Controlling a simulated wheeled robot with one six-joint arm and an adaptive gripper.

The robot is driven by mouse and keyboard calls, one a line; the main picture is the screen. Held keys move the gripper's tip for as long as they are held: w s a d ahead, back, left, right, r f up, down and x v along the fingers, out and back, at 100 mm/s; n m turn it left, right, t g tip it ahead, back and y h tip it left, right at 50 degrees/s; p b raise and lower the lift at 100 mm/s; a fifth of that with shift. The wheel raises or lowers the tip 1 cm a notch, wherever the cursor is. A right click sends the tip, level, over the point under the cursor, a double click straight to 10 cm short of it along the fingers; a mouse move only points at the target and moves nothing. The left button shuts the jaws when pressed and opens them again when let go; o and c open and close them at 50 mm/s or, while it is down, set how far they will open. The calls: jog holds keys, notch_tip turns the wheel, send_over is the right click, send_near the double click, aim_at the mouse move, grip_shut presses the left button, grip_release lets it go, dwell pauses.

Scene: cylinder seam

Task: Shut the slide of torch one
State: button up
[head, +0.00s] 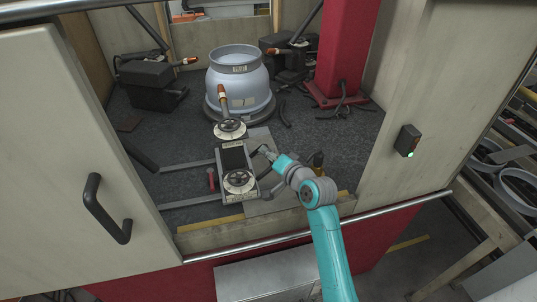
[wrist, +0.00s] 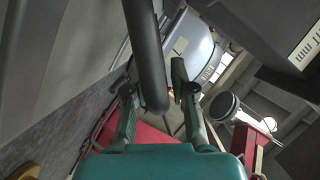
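A carriage with a dark top panel (head: 233,158) and a round dial (head: 239,183) sits in front of the grey cylinder (head: 239,76). Two grey slide rails (head: 186,166) run left from it. A copper-coloured torch (head: 222,100) stands upright above another dial (head: 230,128). I cannot read which torch is number one. My gripper (head: 264,153) is at the right side of the carriage. In the wrist view my gripper (wrist: 154,88) has its fingers apart, with the end of a dark rounded bar (wrist: 147,50) between them. Small gaps show beside the bar; contact is unclear.
Torches on black boxes stand at the back left (head: 147,76) and back right (head: 289,55). A red column (head: 346,45) stands right of the cylinder. A steel rail (head: 310,228) crosses the cell's front edge. A door with a black handle (head: 105,210) is at left.

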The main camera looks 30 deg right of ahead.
grip_shut()
jog(key=d, duration=0.2)
jog(key=s+d, duration=0.1)
jog(key=d, duration=0.1)
jog(key=shift+s, duration=0.15)
jog(key=o, duration=0.5)
grip_release()
jog(key=v, duration=1.2)
